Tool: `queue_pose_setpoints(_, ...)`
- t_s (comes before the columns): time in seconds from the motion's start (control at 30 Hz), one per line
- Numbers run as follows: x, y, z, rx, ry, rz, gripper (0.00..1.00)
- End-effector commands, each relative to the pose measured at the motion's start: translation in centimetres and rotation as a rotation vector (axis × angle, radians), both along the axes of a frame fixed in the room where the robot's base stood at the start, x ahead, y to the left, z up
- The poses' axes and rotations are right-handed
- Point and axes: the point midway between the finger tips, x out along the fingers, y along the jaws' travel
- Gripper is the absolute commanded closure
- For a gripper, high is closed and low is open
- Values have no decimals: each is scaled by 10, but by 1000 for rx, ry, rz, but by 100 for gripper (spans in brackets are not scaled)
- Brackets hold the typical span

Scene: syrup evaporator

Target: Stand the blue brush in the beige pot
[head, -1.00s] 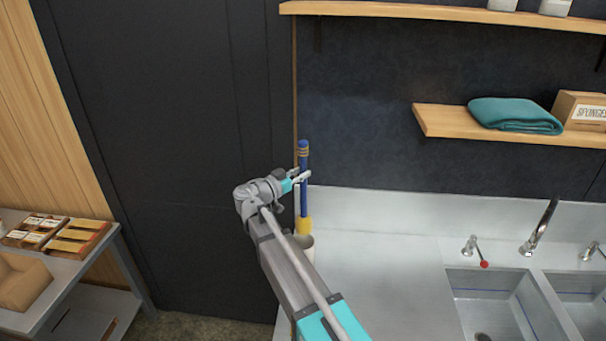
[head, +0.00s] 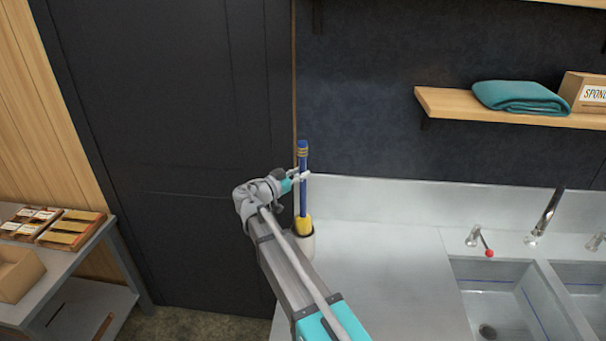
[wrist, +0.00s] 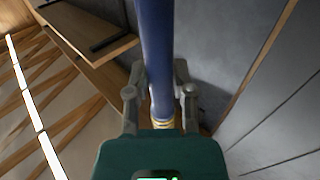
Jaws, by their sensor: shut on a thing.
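The blue brush (head: 303,190) stands upright in the head view, with gold bands near its top and a yellow lower end. My gripper (head: 302,177) is shut around its handle, which also shows between the fingers (wrist: 160,95) in the wrist view. The beige pot (head: 306,243) stands on the counter, partly hidden behind my arm. The brush's yellow end is at the pot's mouth, its lower part apparently inside the rim. I cannot tell whether it touches the bottom.
The steel counter (head: 385,270) is clear to the right of the pot. Sinks (head: 500,290) with a tap (head: 545,215) lie farther right. A wooden shelf (head: 460,105) holds a folded teal towel (head: 520,97). A dark wall panel (head: 190,150) is at the left.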

Motion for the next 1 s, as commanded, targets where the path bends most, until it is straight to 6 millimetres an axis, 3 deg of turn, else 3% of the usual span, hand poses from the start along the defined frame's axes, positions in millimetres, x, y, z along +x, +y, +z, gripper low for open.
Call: queue_pose_setpoints(1.0,0,1,-57,-1,-1,2,100)
